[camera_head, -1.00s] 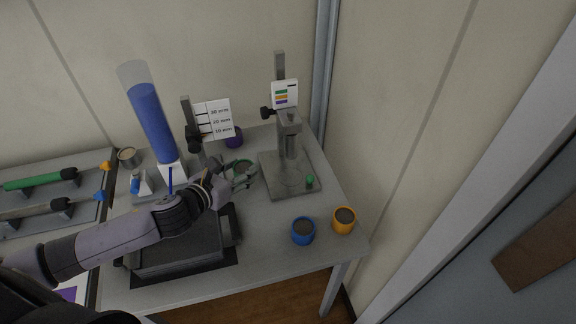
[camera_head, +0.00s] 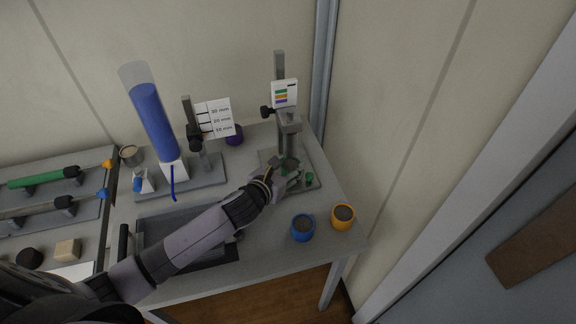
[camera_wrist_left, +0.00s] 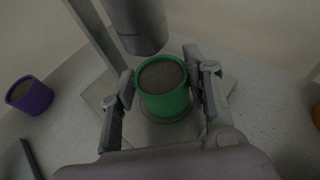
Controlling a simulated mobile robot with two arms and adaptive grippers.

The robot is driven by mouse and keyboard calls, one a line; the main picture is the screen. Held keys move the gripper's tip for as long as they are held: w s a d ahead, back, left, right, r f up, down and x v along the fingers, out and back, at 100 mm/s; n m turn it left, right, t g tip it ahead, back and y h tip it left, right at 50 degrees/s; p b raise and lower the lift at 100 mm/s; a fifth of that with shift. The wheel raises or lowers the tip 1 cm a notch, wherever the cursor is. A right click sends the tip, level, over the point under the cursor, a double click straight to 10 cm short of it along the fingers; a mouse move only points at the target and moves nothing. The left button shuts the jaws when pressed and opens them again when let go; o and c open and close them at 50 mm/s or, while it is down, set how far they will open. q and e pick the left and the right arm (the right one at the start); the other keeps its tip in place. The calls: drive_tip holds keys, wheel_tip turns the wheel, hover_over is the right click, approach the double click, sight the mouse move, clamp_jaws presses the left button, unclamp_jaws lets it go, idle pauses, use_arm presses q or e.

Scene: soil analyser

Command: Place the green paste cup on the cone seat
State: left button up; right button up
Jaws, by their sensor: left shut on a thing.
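The green paste cup (camera_wrist_left: 163,92) is filled with grey-brown paste and stands upright between the fingers of my left gripper (camera_wrist_left: 165,95), which is shut on it. In the head view my left gripper (camera_head: 288,180) is over the base plate (camera_head: 309,184) of the cone stand (camera_head: 289,135), and the cup is mostly hidden. In the left wrist view the stand's grey cylindrical head (camera_wrist_left: 138,25) is just beyond and above the cup. A round seat (camera_wrist_left: 170,132) partly shows beneath the cup; I cannot tell whether they touch. My right gripper is not in view.
A blue cup (camera_head: 303,229) and an orange cup (camera_head: 343,217) stand near the right front edge. A purple cup (camera_head: 234,136) is at the back. A blue-filled cylinder (camera_head: 153,120) stands at left, behind a dark tray (camera_head: 150,228).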

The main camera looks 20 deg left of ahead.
use_arm(q)
drive_tip(key=o, duration=1)
drive_tip(key=shift+r, duration=0.15)
drive_tip(key=shift+s+a, duration=0.15)
drive_tip(key=shift+s, duration=0.2)
drive_tip(key=v, duration=1.1)
drive_tip(key=shift+a+r, duration=0.1)
drive_tip(key=shift+r, duration=0.05)
